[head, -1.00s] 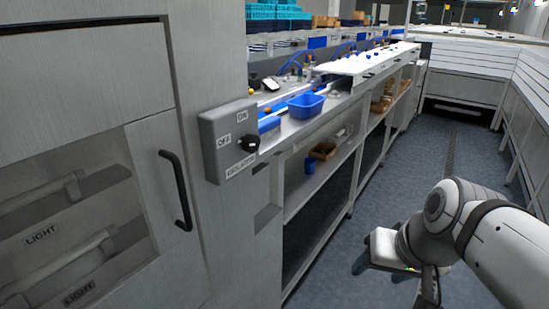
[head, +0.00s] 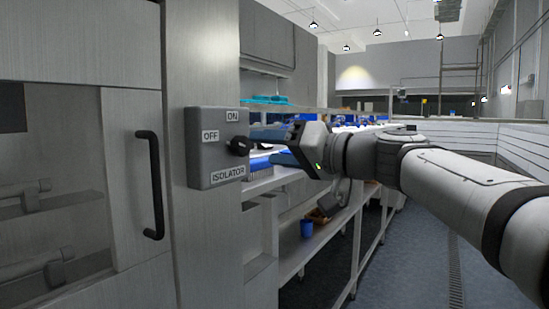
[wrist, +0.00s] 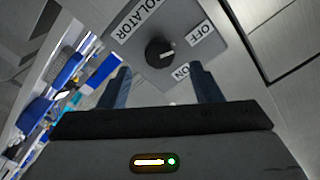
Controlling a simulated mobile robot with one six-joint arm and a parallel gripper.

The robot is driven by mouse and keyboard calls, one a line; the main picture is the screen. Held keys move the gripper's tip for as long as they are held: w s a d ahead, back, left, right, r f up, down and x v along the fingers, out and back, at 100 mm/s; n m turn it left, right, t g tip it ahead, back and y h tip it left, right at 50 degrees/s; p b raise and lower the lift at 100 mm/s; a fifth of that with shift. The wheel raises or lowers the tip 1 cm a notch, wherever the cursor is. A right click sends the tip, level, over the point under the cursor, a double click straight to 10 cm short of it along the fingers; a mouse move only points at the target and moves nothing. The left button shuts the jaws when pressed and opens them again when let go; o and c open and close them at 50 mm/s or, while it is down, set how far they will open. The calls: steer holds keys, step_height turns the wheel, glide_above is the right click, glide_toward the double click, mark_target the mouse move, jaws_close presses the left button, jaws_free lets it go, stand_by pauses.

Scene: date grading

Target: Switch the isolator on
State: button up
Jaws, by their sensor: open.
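The isolator (head: 205,172) is a grey box on the cabinet's side post, with ON, OFF and ISOLATOR labels. Its black rotary knob (head: 239,146) sticks out from the face. The knob also shows in the wrist view (wrist: 158,53), its pale mark turned toward the OFF label (wrist: 200,40). My gripper (head: 262,146) is just right of the knob in the head view, facing the box. In the wrist view my gripper (wrist: 162,80) is open, its two fingers apart and empty. The knob lies ahead, between the lines of the fingers, and does not appear touched.
A cabinet door with a black bar handle (head: 151,185) is left of the isolator. A long bench with shelves (head: 320,228) runs back at the right, with a blue cup (head: 307,228) on its lower shelf. The floor (head: 420,265) right of the bench is clear.

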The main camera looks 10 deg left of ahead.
mark_target(245, 147)
steer(key=x, duration=0.6)
steer(key=shift+a+p, duration=0.1)
steer(key=shift+p, duration=0.2)
steer(key=c, duration=1)
